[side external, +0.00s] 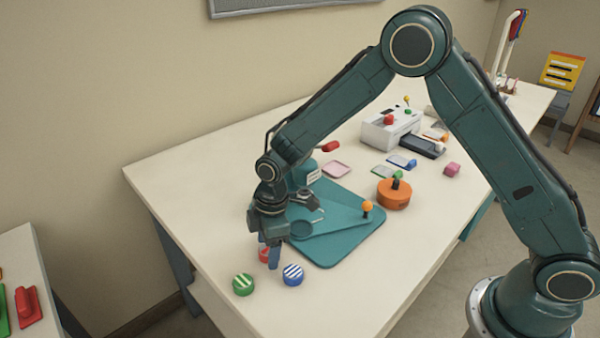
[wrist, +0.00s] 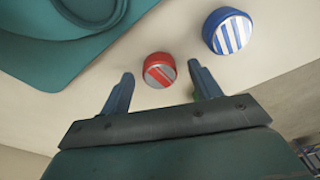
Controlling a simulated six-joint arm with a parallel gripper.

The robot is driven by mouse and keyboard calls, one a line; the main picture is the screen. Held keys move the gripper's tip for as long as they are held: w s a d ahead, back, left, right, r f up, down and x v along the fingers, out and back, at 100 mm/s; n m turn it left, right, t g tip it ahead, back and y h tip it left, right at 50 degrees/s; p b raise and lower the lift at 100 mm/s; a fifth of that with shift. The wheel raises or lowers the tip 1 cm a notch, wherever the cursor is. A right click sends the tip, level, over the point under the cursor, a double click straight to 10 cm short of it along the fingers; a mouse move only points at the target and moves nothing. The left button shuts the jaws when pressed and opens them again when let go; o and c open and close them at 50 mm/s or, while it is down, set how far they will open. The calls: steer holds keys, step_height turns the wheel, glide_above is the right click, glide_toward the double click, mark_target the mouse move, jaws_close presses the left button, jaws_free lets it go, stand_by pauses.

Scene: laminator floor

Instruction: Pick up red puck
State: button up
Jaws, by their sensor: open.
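The red puck (wrist: 159,70) has a pale striped top and sits on the white table. In the wrist view it lies just beyond and between the two fingertips of my gripper (wrist: 160,82), which is open and empty. In the side view the red puck (side external: 264,255) is partly hidden behind a finger of my gripper (side external: 269,258). The gripper points down over the table, close to the puck. I cannot tell whether a finger touches it.
A blue striped puck (side external: 293,274) stands right of the red one, and a green striped puck (side external: 243,284) stands in front. A teal board (side external: 335,245) lies behind. An orange round block (side external: 394,194) and a white machine (side external: 390,130) are farther back. The front table corner is clear.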

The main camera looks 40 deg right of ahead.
steer(key=shift+c, duration=0.2)
steer(key=c, duration=1)
steer(key=shift+r, duration=0.1)
steer(key=shift+c, duration=0.2)
step_height(320, 180, up, 20)
stand_by(0.6)
